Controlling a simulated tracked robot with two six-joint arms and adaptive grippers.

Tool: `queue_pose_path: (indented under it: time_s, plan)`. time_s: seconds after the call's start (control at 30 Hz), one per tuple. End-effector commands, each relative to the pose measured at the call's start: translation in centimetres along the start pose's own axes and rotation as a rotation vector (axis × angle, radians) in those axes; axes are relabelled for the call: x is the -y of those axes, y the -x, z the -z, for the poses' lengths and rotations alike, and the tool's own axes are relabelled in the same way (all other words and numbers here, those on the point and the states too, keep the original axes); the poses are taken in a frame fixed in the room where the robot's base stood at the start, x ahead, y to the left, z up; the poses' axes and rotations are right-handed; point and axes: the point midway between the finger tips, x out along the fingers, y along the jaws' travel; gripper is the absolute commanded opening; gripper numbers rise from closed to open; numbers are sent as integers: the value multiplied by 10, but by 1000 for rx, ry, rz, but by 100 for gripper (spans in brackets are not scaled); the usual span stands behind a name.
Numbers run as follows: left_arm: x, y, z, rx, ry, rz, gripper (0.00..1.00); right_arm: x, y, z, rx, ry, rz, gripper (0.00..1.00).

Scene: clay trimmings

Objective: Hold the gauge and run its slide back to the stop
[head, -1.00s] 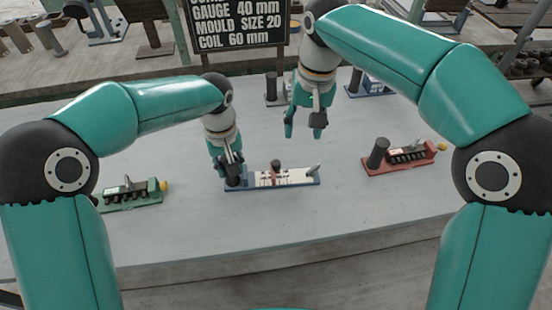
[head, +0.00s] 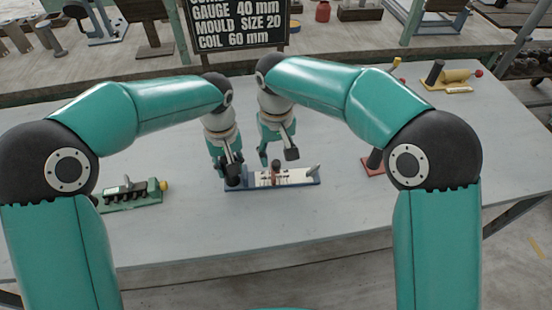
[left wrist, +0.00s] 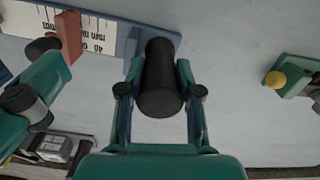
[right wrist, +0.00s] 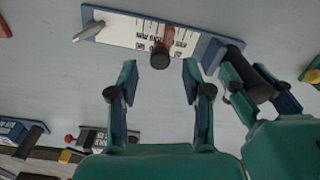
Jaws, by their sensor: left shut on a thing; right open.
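The gauge (head: 298,178) lies on the table, with a blue base and a white marked scale. My left gripper (head: 231,168) is shut on the dark upright grip (left wrist: 160,85) at its left end. The slide (head: 275,178), reddish-brown with a dark knob (right wrist: 160,58), stands partway along the scale. A pale pointed pin (head: 313,171) rises at the right end, and a blue block (right wrist: 211,55) stands near the grip; which is the stop I cannot tell. My right gripper (right wrist: 160,72) is open and empty, its fingertips on either side of the knob and just short of it.
A green device (head: 130,196) stands to the left and a red one (head: 373,163) to the right, partly behind my right arm. A yellow device (head: 450,80) is at the back right. A black sign (head: 240,22) stands behind. The table front is clear.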

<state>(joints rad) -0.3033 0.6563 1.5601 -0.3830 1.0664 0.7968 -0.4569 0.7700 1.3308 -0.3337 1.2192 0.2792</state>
Motion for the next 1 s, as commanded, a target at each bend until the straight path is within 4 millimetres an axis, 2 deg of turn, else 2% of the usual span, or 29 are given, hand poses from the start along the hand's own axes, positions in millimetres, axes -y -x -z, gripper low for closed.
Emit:
queue_pose_path:
  time_s: [0.1,0.2,0.53,0.57,0.83,1.0]
  plan:
    - [0,1,0,-1,1,-1,0,0,-16,0,2,0,-1,49]
    - [0,0,0,-1,1,-1,0,0,-23,0,1,0,-1,49]
    - [0,0,0,-1,1,-1,0,0,-26,0,0,-1,0,49]
    - [0,0,0,-1,1,-1,0,0,-26,0,0,-1,0,46]
    - [0,0,0,-1,1,-1,0,0,-26,0,0,0,0,1]
    - [0,0,0,-1,0,-1,0,0,-26,0,-1,0,0,0]
